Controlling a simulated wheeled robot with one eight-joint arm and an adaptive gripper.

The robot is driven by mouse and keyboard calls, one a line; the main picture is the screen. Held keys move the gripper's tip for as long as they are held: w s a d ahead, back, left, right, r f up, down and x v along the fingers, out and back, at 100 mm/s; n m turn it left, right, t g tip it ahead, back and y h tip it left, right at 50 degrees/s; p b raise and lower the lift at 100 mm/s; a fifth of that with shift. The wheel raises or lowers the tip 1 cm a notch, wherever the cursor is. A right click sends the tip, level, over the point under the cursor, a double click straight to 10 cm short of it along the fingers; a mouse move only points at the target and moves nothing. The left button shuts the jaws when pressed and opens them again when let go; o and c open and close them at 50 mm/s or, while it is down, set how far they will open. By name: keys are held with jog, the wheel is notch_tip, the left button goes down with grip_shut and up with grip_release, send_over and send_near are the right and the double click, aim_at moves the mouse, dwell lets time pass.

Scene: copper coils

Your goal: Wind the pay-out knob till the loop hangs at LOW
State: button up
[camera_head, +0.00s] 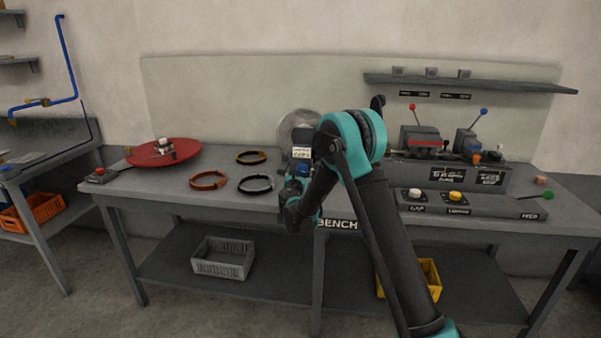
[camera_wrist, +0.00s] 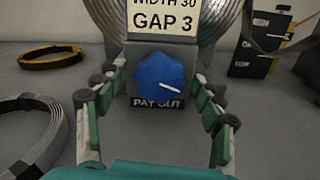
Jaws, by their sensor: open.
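The pay-out knob (camera_wrist: 159,77) is blue with a white pointer line that points right and slightly down. It sits above a PAY OUT label (camera_wrist: 158,102) in the wrist view. My gripper (camera_wrist: 155,108) is open, with one finger to each side of the knob and a visible gap on both sides. In the head view my gripper (camera_head: 297,196) is in front of the coil stand (camera_head: 301,153), and my arm hides much of it. A silver coil (camera_wrist: 208,22) shows behind the knob.
A black ring (camera_head: 256,185), an orange-brown ring (camera_head: 208,180) and a yellow ring (camera_head: 251,157) lie on the bench left of my gripper. A red turntable (camera_head: 164,152) stands further left. A machine with levers (camera_head: 445,172) and a button panel (camera_head: 470,206) stand right of my arm.

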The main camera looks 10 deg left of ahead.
jog(key=c, duration=1.2)
jog(key=shift+o, duration=0.2)
jog(key=shift+m, duration=0.3)
jog(key=m, duration=0.5)
jog(key=shift+d, duration=0.1)
jog(key=m, duration=0.5)
jog(key=shift+f, duration=0.1)
jog(key=o, duration=1.2)
jog(key=shift+c, duration=0.2)
